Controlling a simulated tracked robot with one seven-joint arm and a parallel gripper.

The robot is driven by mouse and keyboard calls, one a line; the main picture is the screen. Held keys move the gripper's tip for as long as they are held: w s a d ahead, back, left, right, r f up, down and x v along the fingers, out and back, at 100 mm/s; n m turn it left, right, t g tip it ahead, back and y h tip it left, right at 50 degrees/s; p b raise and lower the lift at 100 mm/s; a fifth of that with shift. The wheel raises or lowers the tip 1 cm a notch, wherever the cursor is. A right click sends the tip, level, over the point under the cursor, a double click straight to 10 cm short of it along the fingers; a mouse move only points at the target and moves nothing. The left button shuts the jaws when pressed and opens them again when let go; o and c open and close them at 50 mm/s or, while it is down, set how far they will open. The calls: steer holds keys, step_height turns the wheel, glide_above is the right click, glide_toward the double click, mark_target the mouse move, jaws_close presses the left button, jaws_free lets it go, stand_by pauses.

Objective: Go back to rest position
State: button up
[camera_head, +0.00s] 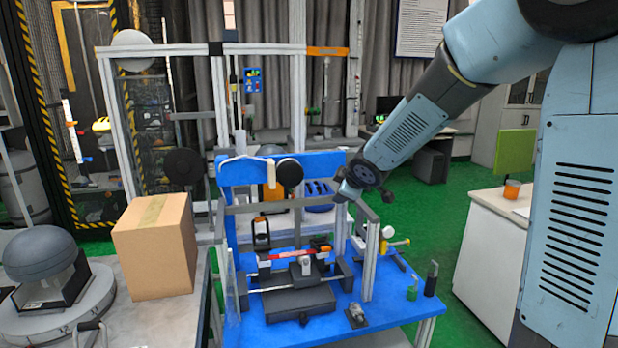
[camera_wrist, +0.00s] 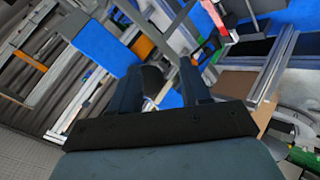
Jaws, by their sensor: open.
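My arm reaches in from the upper right in the head view. My gripper (camera_head: 343,194) is at its end, beside the right side of the drop tower's upper blue panel. In the wrist view, the two dark fingers of my gripper (camera_wrist: 172,85) stand apart with nothing between them. A red specimen-like bar (camera_head: 292,255) lies across the supports low in the tower, below and left of my gripper. The gripper is small in the head view, and part of it is hidden by the wrist.
A cardboard box (camera_head: 155,248) and a grey dome device (camera_head: 45,262) stand on a grey table at left. A white cabinet (camera_head: 490,255) with an orange cup (camera_head: 511,189) is at right. Green floor shows between the blue table and cabinet.

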steer(key=s+d+r+m+g+h, duration=0.1)
steer(key=s+d+r+m+h, duration=0.1)
steer(key=s+d+r+m, duration=0.35)
steer(key=s+d+r+m+h, duration=0.2)
steer(key=s+d, duration=0.4)
steer(key=s, duration=0.3)
steer(key=s+d+m+g, duration=0.1)
steer(key=s+m, duration=0.2)
steer(key=s, duration=0.7)
steer(key=s+d+m+g+y, duration=0.1)
steer(key=s+m, duration=0.3)
steer(key=s, duration=0.6)
steer(key=shift+s+d+f+g, duration=0.15)
steer(key=shift+d+f+g, duration=0.25)
steer(key=shift+g, duration=0.2)
steer(key=shift+c, duration=0.4)
steer(key=shift+s+f, duration=0.1)
steer(key=shift+s, duration=0.05)
